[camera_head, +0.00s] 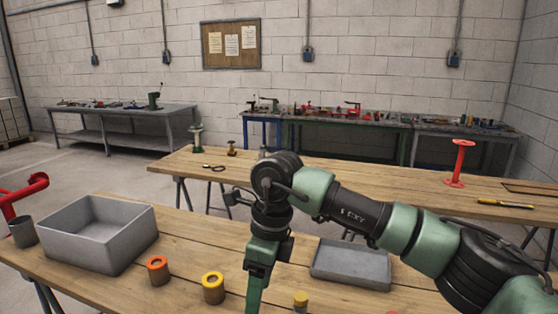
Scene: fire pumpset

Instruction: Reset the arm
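My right arm (355,214) comes in from the right, green and black, and reaches across the near wooden table. Its wrist bends downward near the middle of the view. My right gripper (256,285) points down over the table, seen edge-on. Its lower end runs to the bottom edge of the picture, so I cannot see whether it is open or holds anything. My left arm and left gripper are not in view.
A large grey bin (98,235) stands on the table at left, with a grey cup (23,232) beside it. Orange (158,271) and yellow-topped (213,289) cylinders stand nearer. A shallow grey tray (350,265) lies right of my gripper. Another table (370,178) is behind, carrying a red stand (458,165).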

